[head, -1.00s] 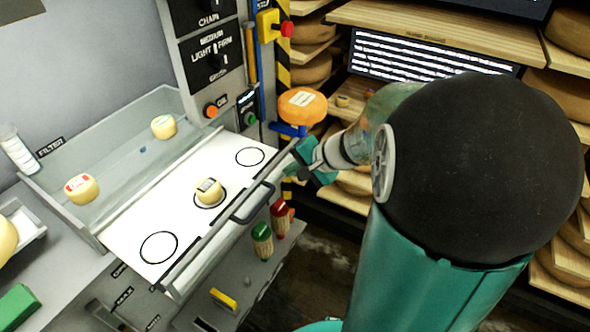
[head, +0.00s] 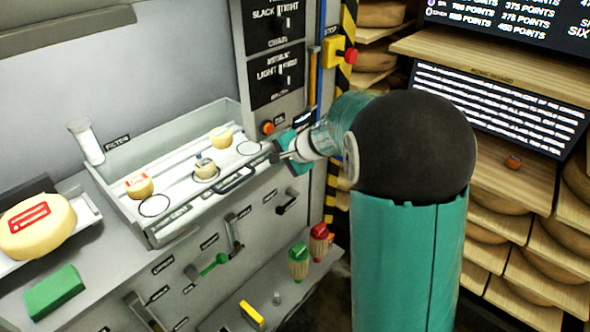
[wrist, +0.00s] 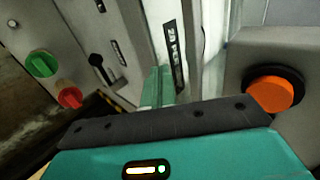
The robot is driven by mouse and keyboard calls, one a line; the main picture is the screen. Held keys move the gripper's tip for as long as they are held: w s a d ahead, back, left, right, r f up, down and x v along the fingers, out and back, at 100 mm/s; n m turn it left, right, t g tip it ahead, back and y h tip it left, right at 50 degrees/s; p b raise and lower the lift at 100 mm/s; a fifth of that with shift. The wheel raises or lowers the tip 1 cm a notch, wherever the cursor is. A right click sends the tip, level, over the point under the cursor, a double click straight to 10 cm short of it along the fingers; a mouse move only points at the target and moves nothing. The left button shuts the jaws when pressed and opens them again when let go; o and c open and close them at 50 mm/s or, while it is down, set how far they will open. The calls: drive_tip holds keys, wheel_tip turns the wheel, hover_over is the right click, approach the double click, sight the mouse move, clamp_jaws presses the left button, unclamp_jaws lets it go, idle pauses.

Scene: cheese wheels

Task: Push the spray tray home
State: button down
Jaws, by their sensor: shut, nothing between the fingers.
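The spray tray (head: 178,191) is a white plate with black circles, set inside a grey open-topped box (head: 107,187). Its dark handle (head: 235,181) is on the front edge, close to the cabinet face; I cannot tell whether it is fully flush. A small cheese with a dark label (head: 205,168) stands on the middle circle. Two other small cheeses, one red-labelled (head: 139,186) and one plain yellow (head: 221,138), sit behind. My gripper (head: 276,157) is at the tray's right front end, beside the handle. Its teal fingers (wrist: 158,88) are shut and empty, near a labelled grey panel (wrist: 195,45).
An orange button (head: 267,128) is close to my gripper and shows large in the wrist view (wrist: 272,92). A red stop button (head: 351,56) is higher up. Green (head: 298,262) and red (head: 319,242) handled tools stand on a ledge below. Cheese shelves fill the right.

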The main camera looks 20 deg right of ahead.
drive_tip(key=shift+w+a+r, duration=0.1)
drive_tip(key=shift+w+a, duration=0.2)
drive_tip(key=shift+w, duration=0.2)
drive_tip(key=shift+w+a, duration=0.3)
drive_tip(key=shift+w, duration=0.2)
drive_tip(key=shift+w+a, duration=0.1)
